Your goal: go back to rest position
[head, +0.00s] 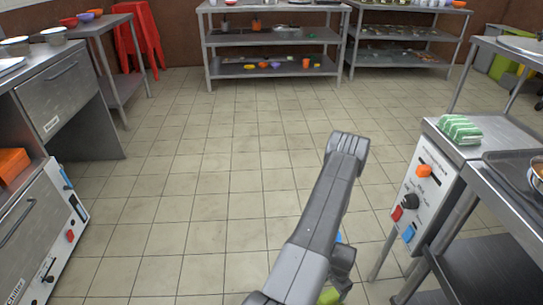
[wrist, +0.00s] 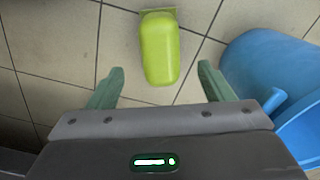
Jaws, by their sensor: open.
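My gripper (wrist: 161,67) is open in the wrist view, its two green fingers spread wide with nothing held between them. It points down toward the tiled floor. A yellow-green object (wrist: 160,48) shows beyond the gap between the fingers, apart from them; I cannot tell exactly what it is. In the head view my arm rises from the bottom centre and bends near the middle right. The gripper's fingers are not clearly visible there, being hidden by the arm.
A blue container (wrist: 265,75) stands right of my gripper. Metal counters flank me; the right one holds a green striped cloth (head: 459,129) and a dark tray (head: 500,168). Shelves (head: 275,71) and red stools (head: 138,40) stand at the back. The central floor (head: 220,160) is clear.

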